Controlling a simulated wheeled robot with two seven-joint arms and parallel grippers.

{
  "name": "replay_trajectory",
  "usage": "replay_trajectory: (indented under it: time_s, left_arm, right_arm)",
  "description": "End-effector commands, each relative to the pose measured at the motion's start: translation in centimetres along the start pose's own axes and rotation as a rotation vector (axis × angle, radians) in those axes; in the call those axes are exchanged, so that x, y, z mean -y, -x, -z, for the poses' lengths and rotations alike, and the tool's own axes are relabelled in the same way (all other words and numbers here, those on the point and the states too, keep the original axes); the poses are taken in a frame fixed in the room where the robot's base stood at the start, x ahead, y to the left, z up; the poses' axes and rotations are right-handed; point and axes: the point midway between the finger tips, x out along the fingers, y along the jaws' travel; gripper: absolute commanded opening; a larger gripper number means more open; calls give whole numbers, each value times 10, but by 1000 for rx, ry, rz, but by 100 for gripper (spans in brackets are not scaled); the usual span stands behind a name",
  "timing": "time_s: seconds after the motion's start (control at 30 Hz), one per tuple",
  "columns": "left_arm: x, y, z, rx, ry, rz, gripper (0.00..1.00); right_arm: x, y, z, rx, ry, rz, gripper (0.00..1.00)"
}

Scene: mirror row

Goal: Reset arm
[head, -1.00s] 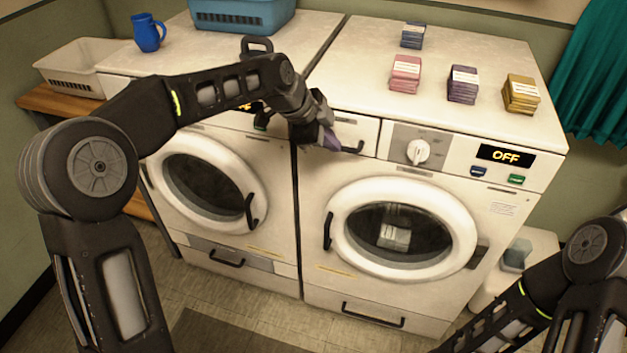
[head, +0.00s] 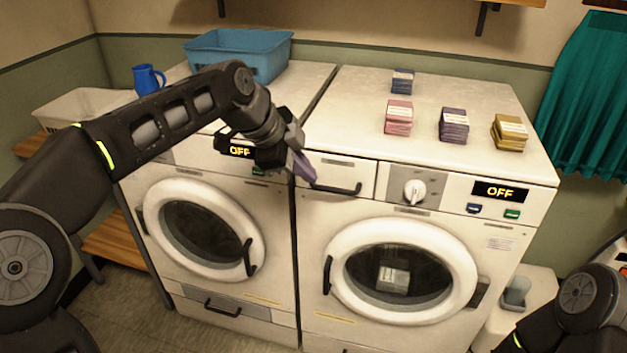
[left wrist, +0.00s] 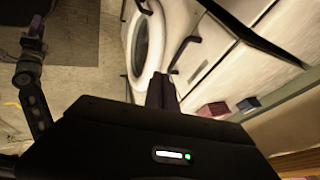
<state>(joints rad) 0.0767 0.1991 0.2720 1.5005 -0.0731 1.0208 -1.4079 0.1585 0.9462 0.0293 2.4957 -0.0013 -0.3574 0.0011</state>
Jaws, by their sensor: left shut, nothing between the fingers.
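My left gripper (head: 304,170) is shut and empty, with its purple-grey fingertips in front of the right washer's drawer (head: 335,174). I cannot tell whether the fingertips touch it. In the left wrist view the shut fingers (left wrist: 161,92) point toward the machine fronts. My left arm reaches in from the left, bent at the elbow. Part of my right arm (head: 580,300) shows at the lower right; its gripper is out of the picture.
Two white washers stand side by side, the left (head: 150,185) and the right (head: 540,190), both displays reading OFF. Several small stacks, one pink (head: 398,120), stand on the right top. A blue basket (head: 235,52) and blue mug (head: 147,80) are at the back left.

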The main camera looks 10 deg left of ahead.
Motion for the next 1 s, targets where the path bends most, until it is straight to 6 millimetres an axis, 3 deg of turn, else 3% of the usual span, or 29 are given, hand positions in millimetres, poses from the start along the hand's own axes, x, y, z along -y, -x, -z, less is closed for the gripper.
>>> replay_trajectory:
  time_s: [0.43,0.63,0.67,0.77,0.87,1.0]
  left_arm:
    - [1,2,0,0,25,2,0]
    - [30,-7,6,-48,281,140,0]
    - [32,-14,6,-63,350,166,0]
    - [20,-78,-6,-110,632,194,0]
    - [-16,-148,-25,-132,900,179,0]
    - [-94,-229,-54,-114,1211,129,0]
  right_arm:
    - [0,0,0,0,0,0,36]
    - [0,0,0,0,0,0,36]
    - [0,0,0,0,0,0,36]
    - [0,0,0,0,0,0,36]
    - [0,0,0,0,0,0,36]
    - [0,0,0,-1,0,0,36]
